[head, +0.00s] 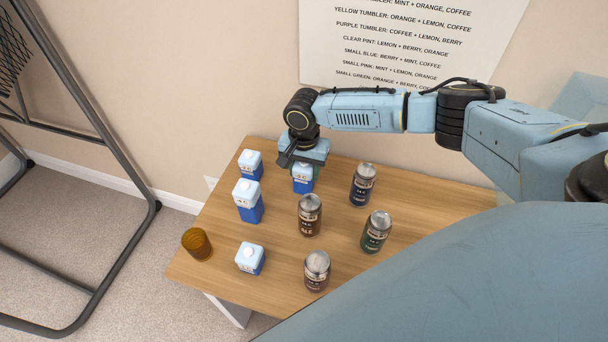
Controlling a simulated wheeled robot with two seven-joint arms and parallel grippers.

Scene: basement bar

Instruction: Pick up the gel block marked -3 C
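Several gel blocks, white on top and blue below with a white cap, stand on the wooden table. One is at the back left (250,165), a taller one is in front of it (248,202), and one is near the front (250,259). Another gel block (303,180) stands at the back, directly below my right gripper (302,163), which hides its top. The labels are too small to read surely, so I cannot tell which is marked -3 C. My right gripper points down; its fingers are hidden, so its opening and any contact are unclear. My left gripper is out of view.
Several dark cans, one of them (310,215), stand right of the blocks on the table (215,275). An amber cup (197,244) is at the left edge. A poster (410,40) hangs on the wall behind. A black metal frame (110,150) stands at left.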

